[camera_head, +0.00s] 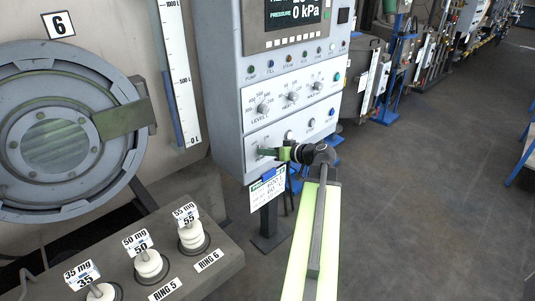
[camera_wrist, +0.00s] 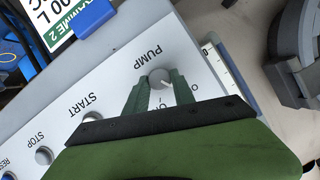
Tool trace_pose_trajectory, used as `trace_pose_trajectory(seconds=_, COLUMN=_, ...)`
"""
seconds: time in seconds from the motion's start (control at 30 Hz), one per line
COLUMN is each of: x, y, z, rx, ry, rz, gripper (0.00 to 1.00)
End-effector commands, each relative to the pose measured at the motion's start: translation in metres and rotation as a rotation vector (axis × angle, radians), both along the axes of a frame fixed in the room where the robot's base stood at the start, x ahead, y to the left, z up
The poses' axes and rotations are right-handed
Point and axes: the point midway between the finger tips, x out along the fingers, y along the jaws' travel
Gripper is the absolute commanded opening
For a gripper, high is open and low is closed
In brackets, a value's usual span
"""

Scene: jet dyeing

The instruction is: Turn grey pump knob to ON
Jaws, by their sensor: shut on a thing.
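The grey pump knob (camera_wrist: 159,79) sits on the white lower panel under the printed word PUMP in the wrist view. My gripper (camera_wrist: 157,84) is shut on the knob, with one green finger on each side of it. A light pointer line shows on the knob's face, angled toward the lettering beside it. The panel lettering near the knob is partly covered by my gripper, so I cannot tell which position the pointer marks. In the head view my gripper (camera_head: 268,152) reaches the lower left of the control cabinet (camera_head: 222,90), and it hides the knob there.
START (camera_wrist: 92,116) and STOP (camera_wrist: 44,155) buttons lie beside the knob. A label card (camera_head: 267,189) hangs below the panel. A round machine door (camera_head: 20,190) and a ledge with white ring weights (camera_head: 148,263) stand to the left. Open floor (camera_head: 430,180) lies to the right.

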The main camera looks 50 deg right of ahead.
Motion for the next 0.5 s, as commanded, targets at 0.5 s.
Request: trace_pose_trajectory(seconds=0.5, x=0.0007, y=-0.0057, z=-0.0063, rx=0.458, ry=-0.033, rz=-0.001, gripper=0.0)
